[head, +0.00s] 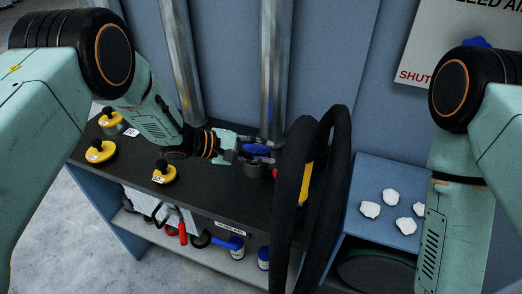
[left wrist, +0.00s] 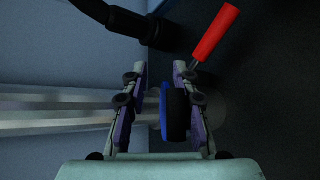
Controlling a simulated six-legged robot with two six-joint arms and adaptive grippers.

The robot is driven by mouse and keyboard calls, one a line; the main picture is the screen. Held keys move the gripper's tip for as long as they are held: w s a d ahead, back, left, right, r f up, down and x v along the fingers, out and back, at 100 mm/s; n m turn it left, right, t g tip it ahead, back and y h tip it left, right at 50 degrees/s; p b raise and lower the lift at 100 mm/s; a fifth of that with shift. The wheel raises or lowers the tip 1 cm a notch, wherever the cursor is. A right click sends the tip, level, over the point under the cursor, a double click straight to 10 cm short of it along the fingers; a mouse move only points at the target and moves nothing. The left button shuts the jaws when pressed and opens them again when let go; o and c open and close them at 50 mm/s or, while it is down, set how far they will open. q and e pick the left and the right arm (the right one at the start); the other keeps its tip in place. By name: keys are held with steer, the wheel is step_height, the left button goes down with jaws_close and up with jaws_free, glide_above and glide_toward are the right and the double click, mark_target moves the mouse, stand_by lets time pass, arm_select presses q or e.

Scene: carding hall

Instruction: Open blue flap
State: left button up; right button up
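The blue flap (head: 254,150) sits by the foot of a metal pipe at the back of the dark bench top, partly covered by my left gripper. My left gripper (head: 271,152) reaches in from the left with its fingers around the flap. In the left wrist view the blue flap (left wrist: 164,112) shows as a thin blue edge beside a black round part (left wrist: 178,116). Both stand between the spread fingers, nearer the right finger; a gap shows on the left. Whether the right finger touches the black part I cannot tell. My right gripper is out of view.
Thick black hoses (head: 333,190) rise close right of my left gripper. A red handle (left wrist: 213,32) lies near the fingers. Yellow knobbed weights (head: 164,172) stand on the bench's left. White lumps (head: 370,209) lie on a blue surface at right. Two metal pipes (head: 272,70) rise behind.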

arm_select(q)
steer(key=v, duration=1.2)
stand_by(0.4)
